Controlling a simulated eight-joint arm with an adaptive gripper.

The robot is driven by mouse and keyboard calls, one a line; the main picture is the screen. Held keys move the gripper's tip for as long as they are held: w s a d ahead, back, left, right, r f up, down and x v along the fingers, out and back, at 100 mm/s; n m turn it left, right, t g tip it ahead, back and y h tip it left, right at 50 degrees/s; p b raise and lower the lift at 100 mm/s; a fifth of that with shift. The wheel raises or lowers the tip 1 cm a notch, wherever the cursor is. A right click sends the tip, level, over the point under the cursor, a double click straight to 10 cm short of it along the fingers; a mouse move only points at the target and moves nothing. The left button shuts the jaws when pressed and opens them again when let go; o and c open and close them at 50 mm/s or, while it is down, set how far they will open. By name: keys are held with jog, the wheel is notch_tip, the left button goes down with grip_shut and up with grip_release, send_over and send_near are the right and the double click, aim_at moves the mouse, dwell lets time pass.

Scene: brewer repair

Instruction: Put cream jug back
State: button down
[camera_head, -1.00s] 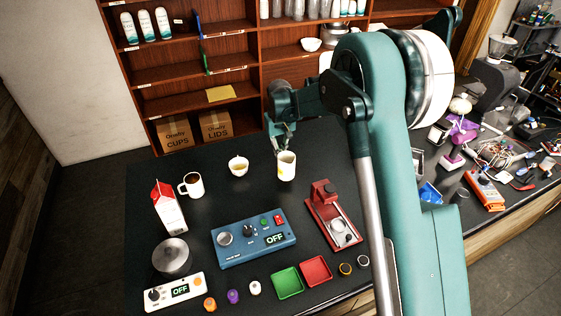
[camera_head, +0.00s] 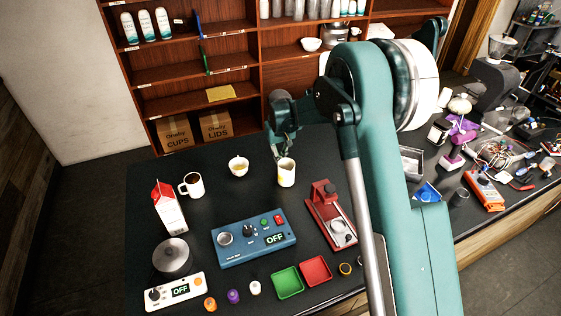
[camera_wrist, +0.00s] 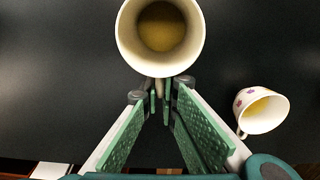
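A white jug (camera_head: 287,174) with yellowish liquid inside is at the back of the dark counter; I take it to be the cream jug. In the wrist view the jug (camera_wrist: 160,62) is upright just beyond my fingertips, its handle between them. My gripper (camera_wrist: 162,92) looks closed on that handle, though the contact is partly hidden. In the head view my gripper (camera_head: 279,153) is beside the jug's upper left side. I cannot tell whether the jug's base touches the counter.
A small patterned cup (camera_head: 238,167) stands left of the jug; it also shows in the wrist view (camera_wrist: 261,110). A coffee mug (camera_head: 192,185), milk carton (camera_head: 169,209), blue control box (camera_head: 253,238) and red press (camera_head: 331,214) stand nearby. Counter around the jug is clear.

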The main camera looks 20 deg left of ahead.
jog(key=shift+f, duration=0.15)
jog(key=c, duration=2.7)
grip_release()
jog(key=shift+o, duration=0.2)
notch_tip(320, 180, up, 12)
jog(key=shift+s+r+b, duration=0.1)
jog(key=shift+r+b, duration=0.05)
jog(key=shift+b, duration=0.15)
jog(key=o, duration=2.7)
jog(key=shift+c, duration=0.2)
notch_tip(320, 180, up, 12)
jog(key=shift+s, duration=0.15)
